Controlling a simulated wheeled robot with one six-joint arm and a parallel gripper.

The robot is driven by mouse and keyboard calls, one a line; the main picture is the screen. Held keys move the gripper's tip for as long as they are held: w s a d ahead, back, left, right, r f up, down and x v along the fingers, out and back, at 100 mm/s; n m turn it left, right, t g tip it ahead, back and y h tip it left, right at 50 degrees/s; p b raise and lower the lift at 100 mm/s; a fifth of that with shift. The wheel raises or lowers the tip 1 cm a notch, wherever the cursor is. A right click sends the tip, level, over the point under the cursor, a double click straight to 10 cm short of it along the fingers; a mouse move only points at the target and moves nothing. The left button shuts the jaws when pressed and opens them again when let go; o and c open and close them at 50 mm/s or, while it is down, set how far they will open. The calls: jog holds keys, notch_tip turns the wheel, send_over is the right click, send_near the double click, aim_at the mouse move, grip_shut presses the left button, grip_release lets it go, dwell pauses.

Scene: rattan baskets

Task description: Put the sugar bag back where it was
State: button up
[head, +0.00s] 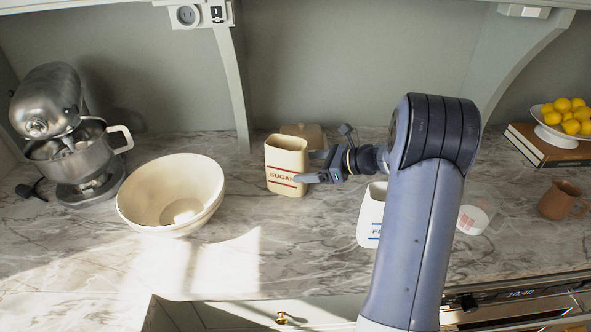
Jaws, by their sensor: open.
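The sugar bag (285,158) is a cream, upright container with red "SUGAR" lettering. It stands on the marble counter near the back wall, right of the large bowl. My gripper (309,168) is open at its right side, with one finger across the front near the lettering and the other toward its back right. I cannot tell whether the fingers touch it.
A white container with blue lettering (371,215) stands partly behind my arm. A cream bowl (140,200) and a stand mixer (75,135) are at left. A measuring cup (474,219), a brown mug (560,200) and lemons (570,115) are at right. The front counter is clear.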

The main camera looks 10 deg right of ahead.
jog(key=v, duration=0.6)
jog(key=shift+s+d+b, duration=0.2)
jog(key=shift+b, duration=0.1)
jog(key=shift+r, duration=0.1)
